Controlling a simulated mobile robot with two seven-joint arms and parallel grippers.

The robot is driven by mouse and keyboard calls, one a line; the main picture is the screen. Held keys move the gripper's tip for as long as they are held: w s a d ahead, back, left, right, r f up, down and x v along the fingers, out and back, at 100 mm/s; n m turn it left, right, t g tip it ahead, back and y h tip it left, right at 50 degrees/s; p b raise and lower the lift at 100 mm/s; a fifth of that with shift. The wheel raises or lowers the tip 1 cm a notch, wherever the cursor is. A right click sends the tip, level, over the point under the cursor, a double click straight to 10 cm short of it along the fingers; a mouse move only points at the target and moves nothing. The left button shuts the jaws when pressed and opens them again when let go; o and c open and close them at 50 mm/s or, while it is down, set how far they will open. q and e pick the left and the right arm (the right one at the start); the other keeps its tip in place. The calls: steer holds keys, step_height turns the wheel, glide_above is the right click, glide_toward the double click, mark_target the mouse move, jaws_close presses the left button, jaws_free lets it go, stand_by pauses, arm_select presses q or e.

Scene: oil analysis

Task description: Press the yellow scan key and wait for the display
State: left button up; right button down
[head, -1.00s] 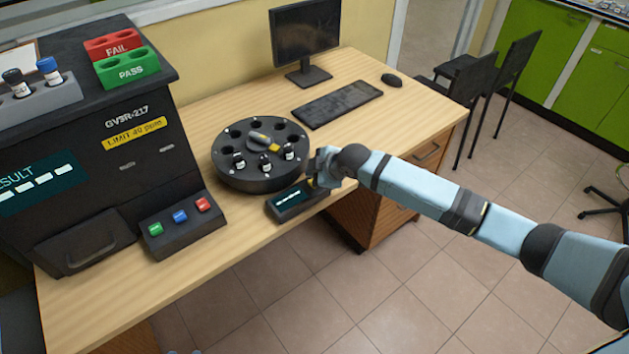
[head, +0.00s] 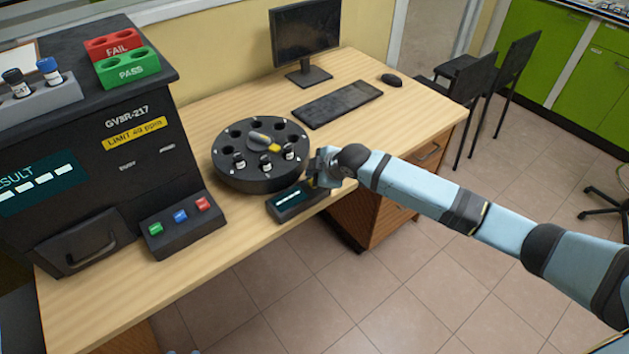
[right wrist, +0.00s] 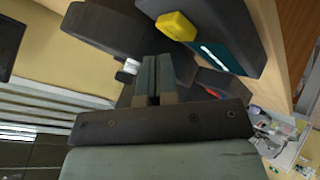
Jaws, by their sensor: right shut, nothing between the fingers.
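The small dark scan unit (head: 293,202) sits at the table's front edge, just in front of the round carousel. Its teal display (head: 289,197) shows a short white line, too small to read. The yellow scan key (right wrist: 177,26) shows in the right wrist view beside the display (right wrist: 222,58); in the head view my gripper mostly hides it. My right gripper (head: 315,178) is over the unit's right end. Its fingers (right wrist: 152,78) are shut and empty, close to the key; I cannot tell whether they touch it.
The carousel (head: 230,178) holds several vials and has a grey and yellow centre piece (head: 265,142). The analyser (head: 75,130) with RESULT dashes and its three-button panel (head: 180,232) stand left. The keyboard (head: 337,103) and monitor (head: 305,35) are behind. The table's front right is bare.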

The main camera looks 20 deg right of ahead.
steer(key=shift+f, duration=0.2)
steer(key=shift+f, duration=0.25)
steer(key=shift+f, duration=0.3)
stand_by(0.5)
steer(key=shift+f, duration=0.25)
stand_by(0.4)
steer(key=shift+r+p, duration=0.95)
steer(key=shift+p, duration=0.15)
